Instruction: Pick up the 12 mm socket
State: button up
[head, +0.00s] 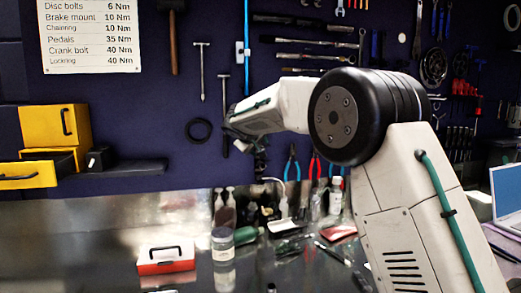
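I cannot make out the 12 mm socket among the small items in the head view. My gripper (261,172) is small and dark at the end of my arm, in front of the wall panel and above the cluttered bench. Its fingers are too small and blurred to tell whether they are open or shut, or hold anything. My arm hides part of the panel and the right of the bench.
A red and white box (166,266), a jar (222,240) and a white bottle (336,195) stand on the metal bench (60,255). Yellow drawers (55,125) jut out at left, one pulled open. Tools hang on the panel. A laptop (507,190) is at right. The left bench is clear.

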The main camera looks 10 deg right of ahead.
jog(key=shift+w+d+f, duration=0.1)
jog(key=shift+w+f, duration=0.05)
jog(key=shift+w, duration=0.15)
grip_shut()
